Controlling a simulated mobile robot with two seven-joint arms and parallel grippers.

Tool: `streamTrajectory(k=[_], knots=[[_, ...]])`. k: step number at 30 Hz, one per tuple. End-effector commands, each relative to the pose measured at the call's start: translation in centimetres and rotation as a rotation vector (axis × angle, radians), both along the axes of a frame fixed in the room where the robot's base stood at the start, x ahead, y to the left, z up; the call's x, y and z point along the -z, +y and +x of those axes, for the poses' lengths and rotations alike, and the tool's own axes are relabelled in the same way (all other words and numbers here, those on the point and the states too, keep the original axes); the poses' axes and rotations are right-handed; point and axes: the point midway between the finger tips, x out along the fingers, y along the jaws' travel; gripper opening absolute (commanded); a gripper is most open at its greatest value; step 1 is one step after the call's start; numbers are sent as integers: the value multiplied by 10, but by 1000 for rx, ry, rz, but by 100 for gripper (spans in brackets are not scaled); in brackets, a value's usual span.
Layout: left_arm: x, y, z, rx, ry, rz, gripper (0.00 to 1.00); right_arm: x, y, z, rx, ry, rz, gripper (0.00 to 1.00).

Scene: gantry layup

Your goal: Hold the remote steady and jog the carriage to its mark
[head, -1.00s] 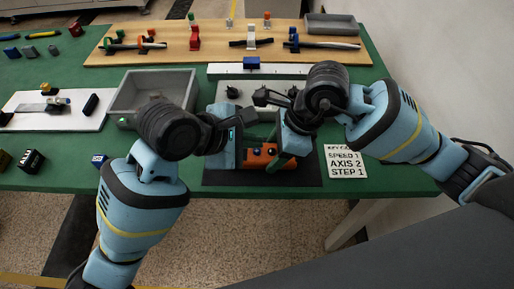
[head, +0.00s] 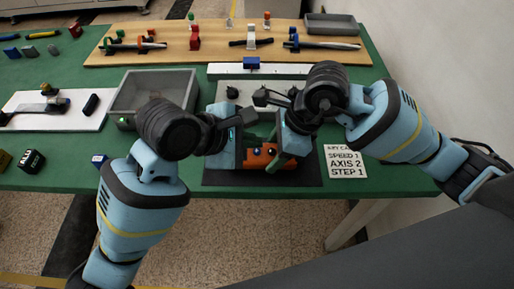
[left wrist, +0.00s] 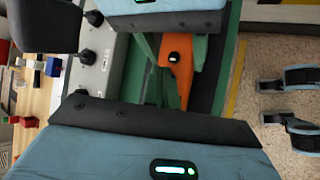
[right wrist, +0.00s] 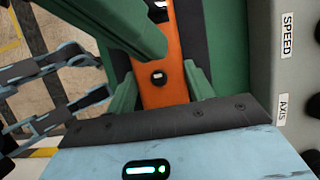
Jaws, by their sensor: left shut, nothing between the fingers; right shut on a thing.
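The orange remote (head: 258,158) lies over a dark mat in the head view; a button on it shows in the left wrist view (left wrist: 174,72) and in the right wrist view (right wrist: 166,95). My right gripper (head: 280,150) is shut on the remote from the right. My left gripper (head: 246,148) is shut and empty close to the remote's left side; its fingertips are partly hidden. The blue carriage (head: 251,63) sits near the middle of the white rail (head: 285,71). I cannot make out the mark. A grey knob panel (head: 232,94) labelled SPEED and AXIS stands behind the remote.
A white card (head: 346,161) at right reads SPEED 1, AXIS 2, STEP 1. A grey bin (head: 119,101) stands left of the panel. A wooden board (head: 220,43) with tools and clamps lies behind. Small blocks sit at far left. The mat's front edge is near the table edge.

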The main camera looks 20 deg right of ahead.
Motion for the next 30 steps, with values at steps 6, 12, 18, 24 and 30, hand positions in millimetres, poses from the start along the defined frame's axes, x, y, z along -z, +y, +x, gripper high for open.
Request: streamTrajectory(k=[6, 12, 18, 24, 30], knots=[[1, 0, 0, -1, 1, 0, 0, -1, 0, 0, -1, -2, 2, 22], [7, 0, 0, 0, 2, -1, 0, -1, 0, 0, -1, -2, 2, 22], [8, 0, 0, 1, 0, -1, 0, -1, 0, 0, -1, -2, 2, 22], [8, 0, 0, 0, 0, 0, 0, -1, 0, 0, -1, -2, 2, 22], [10, 0, 0, 0, 0, 0, 0, -1, 0, 0, -1, -2, 2, 22]])
